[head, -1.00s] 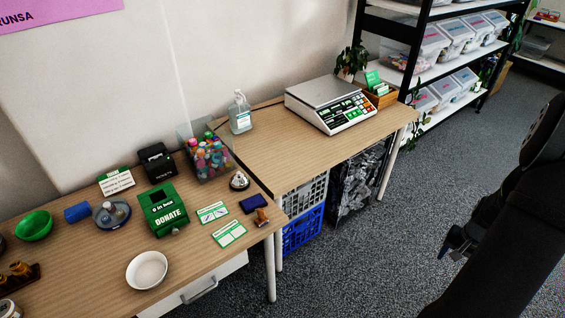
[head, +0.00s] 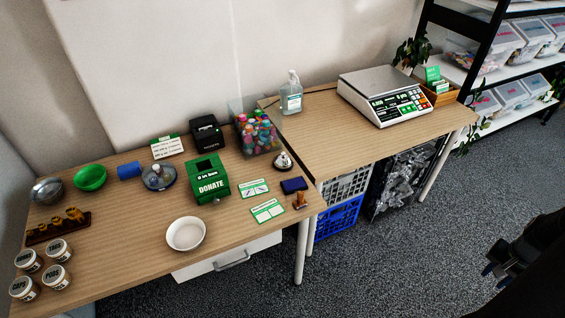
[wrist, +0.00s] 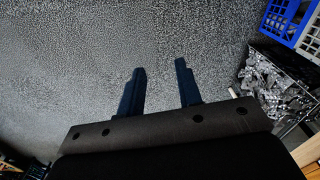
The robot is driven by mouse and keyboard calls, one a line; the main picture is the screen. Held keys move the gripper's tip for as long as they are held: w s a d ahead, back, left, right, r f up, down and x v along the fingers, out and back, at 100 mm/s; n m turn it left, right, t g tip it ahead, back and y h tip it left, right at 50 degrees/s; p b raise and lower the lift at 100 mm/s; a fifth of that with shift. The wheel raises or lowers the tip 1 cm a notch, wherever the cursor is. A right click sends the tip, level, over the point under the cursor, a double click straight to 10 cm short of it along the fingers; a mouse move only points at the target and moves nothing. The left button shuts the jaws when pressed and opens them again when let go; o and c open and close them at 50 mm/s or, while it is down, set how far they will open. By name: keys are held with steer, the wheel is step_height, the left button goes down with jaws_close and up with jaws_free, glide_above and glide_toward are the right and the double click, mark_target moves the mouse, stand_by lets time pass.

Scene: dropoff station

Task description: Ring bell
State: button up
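The bell (head: 283,161) is a small silver dome on a dark base. It stands on the near-left wooden table (head: 130,222), near that table's right end, just below the clear box of coloured bottle tops. My gripper (head: 490,270) is at the lower right of the head view, over the floor and well away from the bell. In the wrist view the two dark fingers of my gripper (wrist: 158,78) stand apart with only grey carpet between them. The gripper is open and empty. The bell does not show in the wrist view.
Around the bell are the clear box (head: 258,139), the green donate box (head: 207,180), cards (head: 254,188), a blue pad (head: 294,185) and a stamp (head: 300,201). A scale (head: 384,96) stands on the second table. Crates (head: 338,217) sit below. Carpet (head: 400,265) is clear.

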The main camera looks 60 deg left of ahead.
jaws_close()
stand_by(1.4)
